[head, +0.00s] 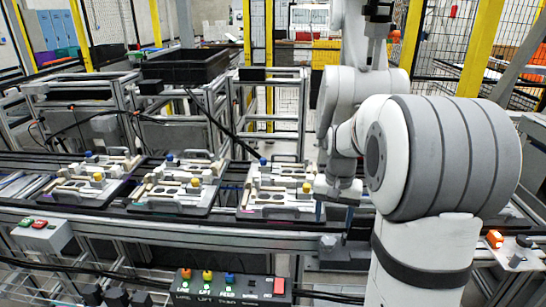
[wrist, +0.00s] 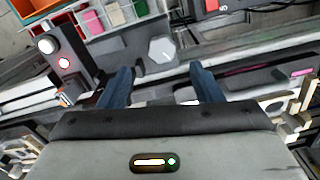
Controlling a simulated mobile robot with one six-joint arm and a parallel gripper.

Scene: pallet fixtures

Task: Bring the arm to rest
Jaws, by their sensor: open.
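My gripper (head: 335,212) hangs from my white and grey arm at the near side of the conveyor, just right of the right-hand pallet fixture (head: 275,212). In the wrist view its two blue fingers (wrist: 162,88) stand apart with nothing between them. Behind the gap lie a grey rail and a light grey knob (wrist: 161,50). Part of a fixture shows at the right edge of the wrist view. My arm hides the right part of the conveyor in the head view.
Two more pallet fixtures (head: 178,208) stand to the left on the conveyor. A control box (head: 230,287) with lit buttons stands at the front. A black crate (head: 186,66) sits on the frame behind. Yellow posts and mesh fencing close off the back.

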